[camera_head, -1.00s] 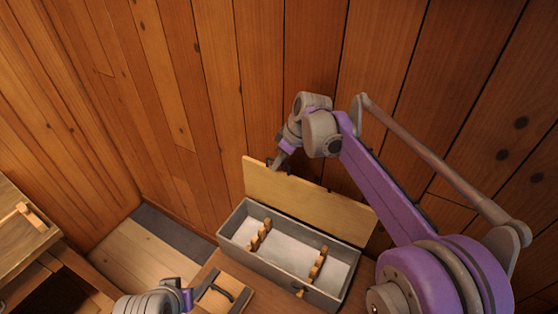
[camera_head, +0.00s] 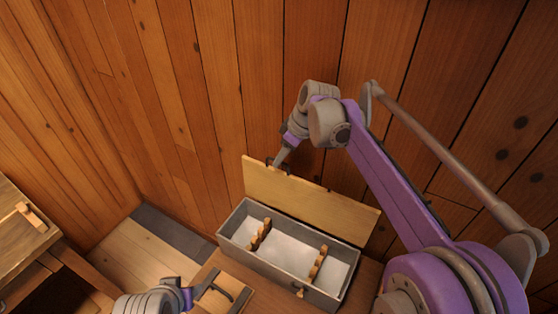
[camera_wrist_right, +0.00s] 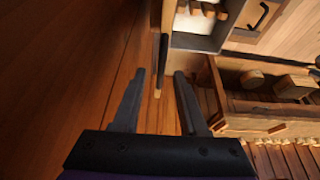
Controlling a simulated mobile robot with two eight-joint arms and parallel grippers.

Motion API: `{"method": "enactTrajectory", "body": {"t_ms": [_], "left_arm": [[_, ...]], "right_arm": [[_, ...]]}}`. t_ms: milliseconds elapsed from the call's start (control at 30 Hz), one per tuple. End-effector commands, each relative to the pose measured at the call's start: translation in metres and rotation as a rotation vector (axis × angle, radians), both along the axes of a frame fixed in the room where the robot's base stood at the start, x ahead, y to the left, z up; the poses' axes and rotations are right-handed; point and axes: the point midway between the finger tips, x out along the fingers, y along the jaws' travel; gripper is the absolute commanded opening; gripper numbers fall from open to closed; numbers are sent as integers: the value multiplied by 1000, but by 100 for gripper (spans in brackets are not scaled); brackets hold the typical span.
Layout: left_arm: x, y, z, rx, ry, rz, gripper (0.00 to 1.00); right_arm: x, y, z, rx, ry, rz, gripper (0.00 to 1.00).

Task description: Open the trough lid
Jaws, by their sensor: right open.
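The trough (camera_head: 290,285) is a long grey box. Its wooden lid (camera_head: 320,205) stands raised along the back edge, so the pale inside and two notched wooden racks show. My right gripper (camera_head: 277,164) is at the lid's top edge, towards its left end; contact cannot be told in the head view. In the right wrist view its two fingers (camera_wrist_right: 155,88) are apart with nothing gripped between them, and part of the trough's pale inside (camera_wrist_right: 193,42) lies beyond.
A wooden plank wall stands close behind the lid. A board with a dark handle (camera_head: 236,297) lies left of the trough. An open wooden drawer (camera_wrist_right: 285,105) with blocks in it shows in the right wrist view. A wooden bench (camera_head: 22,240) stands at the far left.

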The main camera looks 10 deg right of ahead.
Motion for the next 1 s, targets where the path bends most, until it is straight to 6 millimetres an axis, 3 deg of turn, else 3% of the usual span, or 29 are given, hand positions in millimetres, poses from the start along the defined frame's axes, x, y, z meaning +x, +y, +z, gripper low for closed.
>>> {"method": "enactTrajectory", "body": {"t_ms": [200,400,1000], "left_arm": [[2,0,4,0,-4,0,50],[3,0,6,0,-5,0,50],[3,0,6,0,-6,0,50]], "right_arm": [[-11,-14,43,-1,-1,0,42],[-16,-22,65,0,0,-1,42],[-21,-24,69,-1,0,-9,42]]}}
